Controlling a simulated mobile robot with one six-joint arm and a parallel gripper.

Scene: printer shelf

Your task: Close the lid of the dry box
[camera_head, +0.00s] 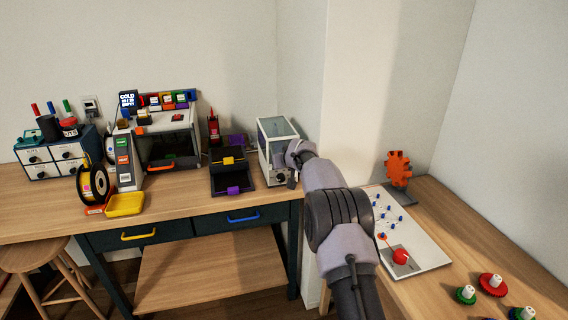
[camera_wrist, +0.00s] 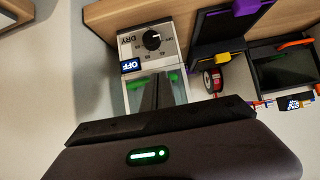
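The dry box (camera_head: 264,160) is a white box with clear panels at the right end of the workbench. In the wrist view its front (camera_wrist: 147,45) shows a DRY dial and a display reading OFF. Green items show through the clear part behind that front. I cannot tell the lid's exact angle; my arm and gripper cover part of the box. My gripper (camera_wrist: 156,92) is over the clear part, its two dark fingers close together with nothing visible between them. In the head view my wrist is at the box's right side and hides the fingertips.
A black case (camera_head: 232,172) with purple and yellow latches stands left of the dry box. A printer (camera_head: 170,140), yellow spool (camera_head: 93,184) and yellow tray (camera_head: 125,205) are further left. A white pegboard (camera_head: 415,250) lies on the right table, near an orange gear (camera_head: 398,168).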

